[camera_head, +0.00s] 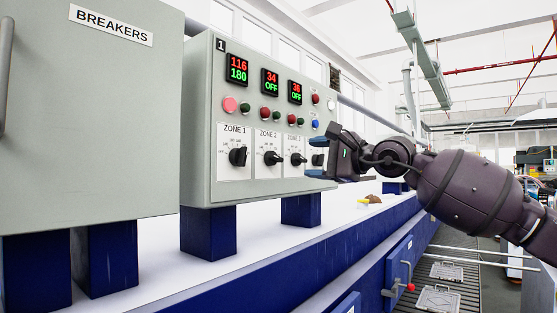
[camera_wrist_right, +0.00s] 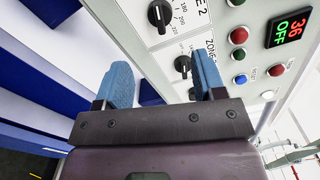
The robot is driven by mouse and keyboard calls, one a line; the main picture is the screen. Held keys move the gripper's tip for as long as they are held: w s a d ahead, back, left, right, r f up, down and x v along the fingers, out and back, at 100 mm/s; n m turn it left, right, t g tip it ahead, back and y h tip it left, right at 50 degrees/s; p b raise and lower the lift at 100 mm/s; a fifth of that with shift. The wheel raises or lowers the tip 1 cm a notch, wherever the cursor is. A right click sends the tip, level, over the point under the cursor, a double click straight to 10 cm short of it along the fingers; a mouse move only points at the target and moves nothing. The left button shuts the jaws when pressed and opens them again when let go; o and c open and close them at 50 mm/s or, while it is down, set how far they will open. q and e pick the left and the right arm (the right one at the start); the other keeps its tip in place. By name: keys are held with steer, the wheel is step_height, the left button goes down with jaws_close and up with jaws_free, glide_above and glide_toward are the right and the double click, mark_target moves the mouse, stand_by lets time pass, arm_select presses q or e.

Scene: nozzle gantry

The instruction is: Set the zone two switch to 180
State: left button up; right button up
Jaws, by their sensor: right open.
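The zone 2 switch (camera_head: 272,158) is a black knob on a white dial plate, second from left on the grey control panel (camera_head: 210,182). Its display (camera_head: 270,82) reads 34 over OFF. The zone 2 switch also shows at the top of the right wrist view (camera_wrist_right: 159,15). My right gripper (camera_head: 325,152) is open and empty, to the right of the zone 2 switch, by the zone 3 switch (camera_head: 298,159). In the right wrist view, the zone 3 switch (camera_wrist_right: 183,65) appears between the blue fingertips (camera_wrist_right: 163,75), apart from them. My left gripper is out of view.
The zone 1 switch (camera_head: 238,156) is at left, its display (camera_head: 238,68) reading 116 over 180. Buttons and lamps sit above the dials. A grey breakers cabinet (camera_head: 90,120) stands left of the panel. A white bench top (camera_head: 240,262) runs below, with blue supports.

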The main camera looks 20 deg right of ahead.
mark_target(280, 159)
steer(key=p+x, duration=0.2)
steer(key=x, duration=0.7)
steer(key=shift+w+a+r, duration=0.1)
steer(key=shift+w+a, duration=0.1)
steer(key=shift+w, duration=0.15)
steer(key=shift+w+a, duration=0.25)
steer(key=shift+w, duration=0.15)
